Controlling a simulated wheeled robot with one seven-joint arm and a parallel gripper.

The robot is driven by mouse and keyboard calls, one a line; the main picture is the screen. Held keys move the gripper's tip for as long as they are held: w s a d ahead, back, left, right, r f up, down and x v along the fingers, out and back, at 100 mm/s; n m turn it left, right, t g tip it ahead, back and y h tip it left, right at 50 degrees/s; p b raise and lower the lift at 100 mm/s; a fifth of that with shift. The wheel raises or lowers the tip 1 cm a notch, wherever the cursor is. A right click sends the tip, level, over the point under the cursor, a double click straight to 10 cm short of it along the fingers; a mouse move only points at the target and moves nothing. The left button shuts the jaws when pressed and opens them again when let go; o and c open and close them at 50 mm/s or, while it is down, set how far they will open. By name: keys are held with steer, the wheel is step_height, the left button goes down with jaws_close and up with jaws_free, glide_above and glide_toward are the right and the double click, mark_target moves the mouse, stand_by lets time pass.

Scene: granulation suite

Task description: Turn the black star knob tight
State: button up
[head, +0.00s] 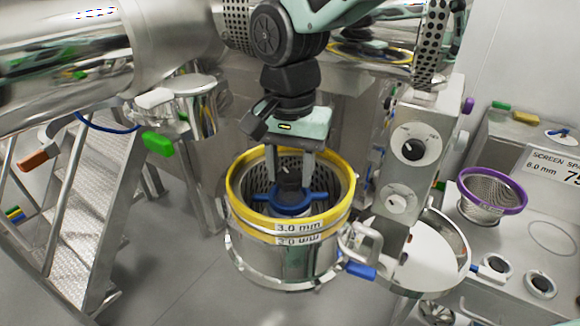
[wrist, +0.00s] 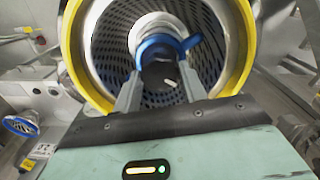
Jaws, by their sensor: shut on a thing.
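The black star knob (head: 289,183) sits at the centre of a blue hub with arms (head: 262,198), inside a yellow-rimmed screen basket (head: 240,212) labelled 3.0 mm. My gripper (head: 290,180) reaches straight down into the basket, its two fingers on either side of the knob and shut on it. In the wrist view the dark knob (wrist: 160,74) with a pale mark shows between the fingertips (wrist: 162,68), with the blue hub (wrist: 153,44) behind it. The knob's lobes are partly hidden by the fingers, and its seating against the hub is not clear.
The yellow rim surrounds my fingers closely. A control column with dials (head: 412,150) stands to the right, beside a round steel pan (head: 440,245). A purple-rimmed screen (head: 490,195) rests on the right bench. Steel steps (head: 105,190) and a large steel cylinder (head: 70,65) are at the left.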

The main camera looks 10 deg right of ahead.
mark_target(290, 176)
stand_by(0.4)
steer(key=o, duration=1)
step_height(290, 176, up, 18)
steer(key=b, duration=0.2)
steer(key=shift+f+b, duration=0.25)
steer(key=shift+b, duration=0.05)
